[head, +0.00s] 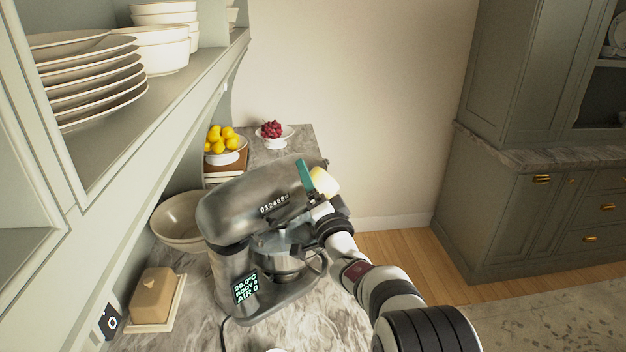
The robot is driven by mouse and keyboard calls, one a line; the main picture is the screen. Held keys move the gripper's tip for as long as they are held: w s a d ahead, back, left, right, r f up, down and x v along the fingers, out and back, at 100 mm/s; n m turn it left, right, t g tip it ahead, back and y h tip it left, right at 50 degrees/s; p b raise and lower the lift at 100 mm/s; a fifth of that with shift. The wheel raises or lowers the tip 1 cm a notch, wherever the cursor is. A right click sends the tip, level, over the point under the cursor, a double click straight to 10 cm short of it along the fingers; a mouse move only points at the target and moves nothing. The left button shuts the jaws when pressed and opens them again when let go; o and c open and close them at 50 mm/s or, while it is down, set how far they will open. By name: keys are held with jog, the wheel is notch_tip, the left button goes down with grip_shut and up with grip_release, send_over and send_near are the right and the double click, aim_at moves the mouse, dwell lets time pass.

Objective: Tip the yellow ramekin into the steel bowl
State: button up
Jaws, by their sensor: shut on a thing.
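The yellow ramekin (326,183) is held in my gripper (311,180), above the right end of the stand mixer's head. A teal finger shows on its left side. The ramekin looks tilted, and what is inside it cannot be made out. The steel bowl (286,265) sits in the stand mixer, below its head and to the lower left of the ramekin. Most of the bowl's opening is hidden by the mixer head and my arm.
The grey stand mixer (232,207) stands on the marble counter (200,318). A beige bowl (180,222) and a butter dish (153,297) stand to its left. Lemons (222,138) and a dish of red berries (272,130) stand behind. Shelved plates (95,88) overhang the left.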

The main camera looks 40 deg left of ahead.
dwell(0.3)
jog(key=shift+s+n+y, duration=0.25)
jog(key=shift+n+y, duration=0.15)
jog(key=shift+n, duration=0.6)
jog(key=shift+a, duration=0.1)
jog(key=m+h, duration=0.1)
jog(key=m, duration=0.2)
jog(key=f+m+h, duration=0.1)
jog(key=m, duration=0.3)
jog(key=shift+w+f+h, duration=0.1)
jog(key=shift+f+h, duration=0.1)
jog(key=shift+h, duration=0.2)
jog(key=shift+m, duration=0.3)
